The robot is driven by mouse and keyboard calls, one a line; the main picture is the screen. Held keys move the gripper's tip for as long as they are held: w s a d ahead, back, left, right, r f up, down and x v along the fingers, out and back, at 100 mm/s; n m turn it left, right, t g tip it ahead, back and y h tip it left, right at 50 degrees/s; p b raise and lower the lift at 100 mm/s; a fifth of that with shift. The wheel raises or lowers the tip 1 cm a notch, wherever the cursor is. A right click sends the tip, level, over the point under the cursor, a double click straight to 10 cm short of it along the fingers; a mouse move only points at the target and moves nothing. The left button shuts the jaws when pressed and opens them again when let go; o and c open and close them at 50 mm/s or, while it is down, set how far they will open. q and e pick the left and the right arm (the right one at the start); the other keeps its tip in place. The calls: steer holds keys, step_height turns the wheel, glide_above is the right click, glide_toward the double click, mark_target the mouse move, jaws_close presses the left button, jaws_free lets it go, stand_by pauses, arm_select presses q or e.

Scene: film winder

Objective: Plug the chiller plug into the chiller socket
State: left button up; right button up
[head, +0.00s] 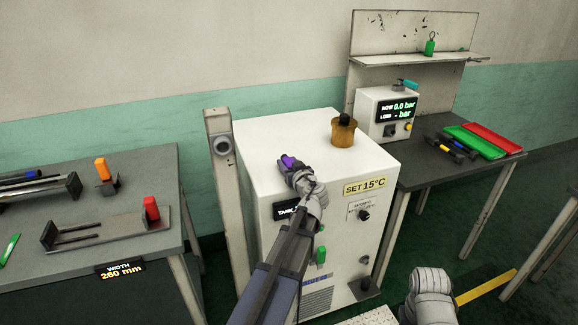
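The chiller is a white cabinet (270,135) with a "SET 15°C" label on its front. A grey post (216,190) stands at its left and carries a round grey socket (222,146), which looks like the chiller socket and appears empty. My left gripper (290,166) is over the cabinet's front top edge, to the right of the socket and apart from it. A small purple and dark piece (287,160), apparently the chiller plug, shows between its fingertips, which look closed on it. My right gripper (432,284) is low at the right; its fingers are not clear.
A brown jar with a black top (343,132) stands on the cabinet. A right bench (425,172) holds a pressure box (375,112), tools and green and red trays.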

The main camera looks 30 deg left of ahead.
mark_target(288, 159)
arm_select(q)
jaws_close()
steer(key=shift+r, duration=0.1)
stand_by(0.3)
step_height(288, 159, up, 10)
steer(key=p, duration=1)
